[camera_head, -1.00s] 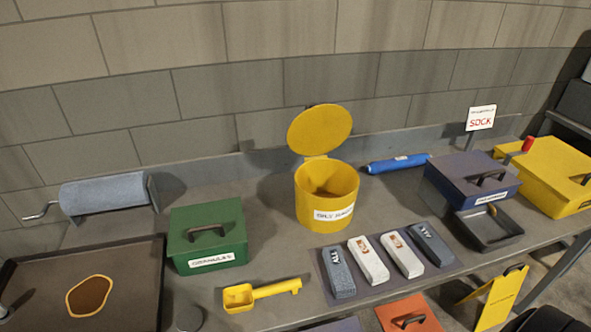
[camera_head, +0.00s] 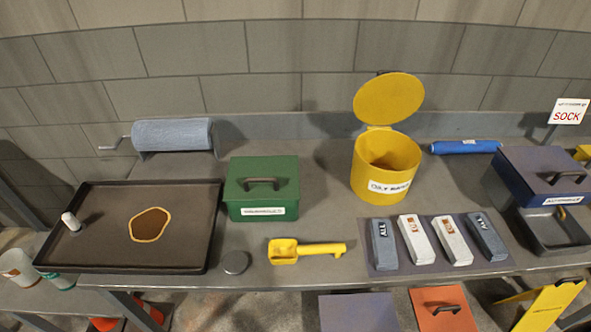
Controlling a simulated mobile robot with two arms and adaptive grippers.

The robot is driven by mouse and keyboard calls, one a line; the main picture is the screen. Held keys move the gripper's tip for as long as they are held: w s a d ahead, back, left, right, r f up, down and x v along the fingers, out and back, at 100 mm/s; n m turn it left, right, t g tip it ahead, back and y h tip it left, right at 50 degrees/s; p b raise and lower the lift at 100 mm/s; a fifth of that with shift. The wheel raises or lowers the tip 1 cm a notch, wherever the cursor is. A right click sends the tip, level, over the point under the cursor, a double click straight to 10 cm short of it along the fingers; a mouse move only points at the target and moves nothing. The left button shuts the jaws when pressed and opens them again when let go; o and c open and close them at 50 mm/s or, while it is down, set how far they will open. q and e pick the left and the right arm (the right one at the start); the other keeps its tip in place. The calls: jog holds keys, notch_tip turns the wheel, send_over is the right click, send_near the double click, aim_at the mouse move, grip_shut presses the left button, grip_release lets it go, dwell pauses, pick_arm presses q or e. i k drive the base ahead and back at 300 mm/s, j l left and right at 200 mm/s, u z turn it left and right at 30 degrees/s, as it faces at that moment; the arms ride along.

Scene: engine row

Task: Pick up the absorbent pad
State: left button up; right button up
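Several pad-like blocks lie side by side on a dark mat (camera_head: 378,268) at the bench's front right. The outer two are grey: the left grey pad (camera_head: 384,246) is marked ALL, and the right grey pad (camera_head: 487,238) also bears dark lettering. Between them lie two white pads with brown marks, the left white pad (camera_head: 416,241) and the right white pad (camera_head: 452,242). Which one is meant by the absorbent pad I cannot tell. A blue-grey roll (camera_head: 172,134) sits on a crank holder at the back left. Neither gripper shows.
A black tray (camera_head: 110,220) with a brown patch (camera_head: 150,225) lies at left. A green box (camera_head: 262,190), yellow scoop (camera_head: 305,250), open yellow bin (camera_head: 385,168) and blue sock-like roll (camera_head: 465,147) stand along the bench. A dark blue box (camera_head: 545,175) is at right.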

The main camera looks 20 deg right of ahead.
aim_at(459, 254)
jog(key=z, duration=1.65)
